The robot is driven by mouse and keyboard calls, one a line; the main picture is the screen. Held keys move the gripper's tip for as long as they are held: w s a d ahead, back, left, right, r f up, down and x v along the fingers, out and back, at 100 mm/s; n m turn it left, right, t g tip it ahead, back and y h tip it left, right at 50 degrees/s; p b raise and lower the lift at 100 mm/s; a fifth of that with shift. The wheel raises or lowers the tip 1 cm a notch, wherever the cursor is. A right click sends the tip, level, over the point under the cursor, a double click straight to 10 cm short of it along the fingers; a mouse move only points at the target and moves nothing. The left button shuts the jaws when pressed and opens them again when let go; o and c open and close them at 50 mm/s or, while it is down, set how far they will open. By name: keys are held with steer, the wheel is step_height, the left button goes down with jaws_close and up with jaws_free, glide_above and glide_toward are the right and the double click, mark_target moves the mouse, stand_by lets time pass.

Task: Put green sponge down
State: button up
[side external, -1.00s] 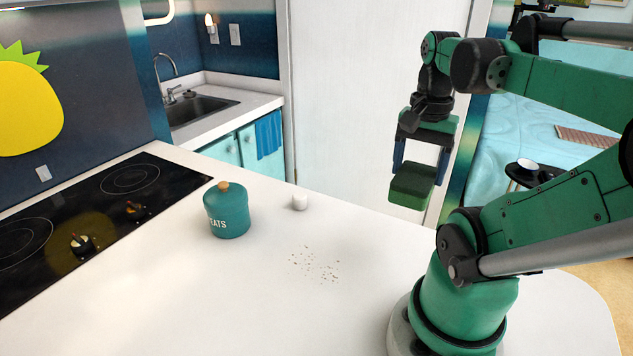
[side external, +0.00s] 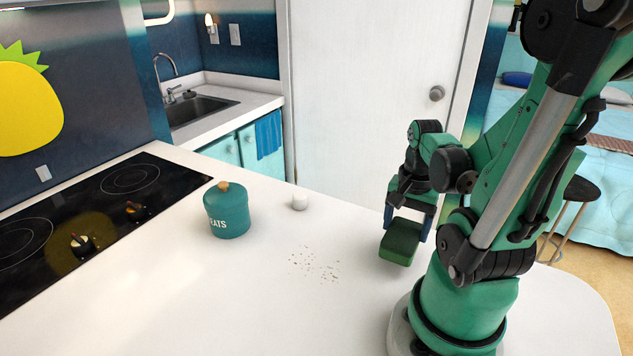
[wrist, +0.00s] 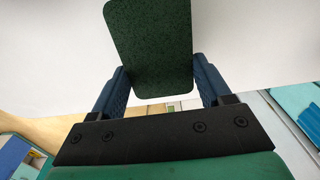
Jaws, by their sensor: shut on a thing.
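The green sponge (side external: 400,241) is a thick block with a darker green top face. My gripper (side external: 408,226) is shut on it, low over the right part of the white counter (side external: 215,290), close to my base. I cannot tell for sure whether the sponge touches the counter. In the wrist view the sponge (wrist: 150,45) sits between the two blue fingers of my gripper (wrist: 160,85), with the pale counter behind it.
Crumbs (side external: 315,265) lie on the counter left of the sponge. A teal lidded canister (side external: 228,212) and a small white cup-like object (side external: 300,199) stand farther back. A black cooktop (side external: 95,215) is at the left. The front middle of the counter is clear.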

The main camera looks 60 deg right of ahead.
mark_target(406, 228)
steer(key=shift+f, duration=1.3)
steer(key=o, duration=1.1)
steer(key=shift+r, duration=0.1)
steer(key=shift+r, duration=5.75)
steer(key=w+a+n+t, duration=0.2)
steer(key=w+a+n, duration=0.3)
steer(key=n, duration=0.1)
steer(key=w+a+n+t, duration=0.2)
steer(key=w+a+n, duration=0.3)
steer(key=n, duration=0.1)
steer(key=w+a+n+t, duration=0.3)
steer(key=w+a+n, duration=0.2)
steer(key=n, duration=0.1)
steer(key=shift+w+a+r, duration=0.1)
steer(key=shift+w, duration=0.2)
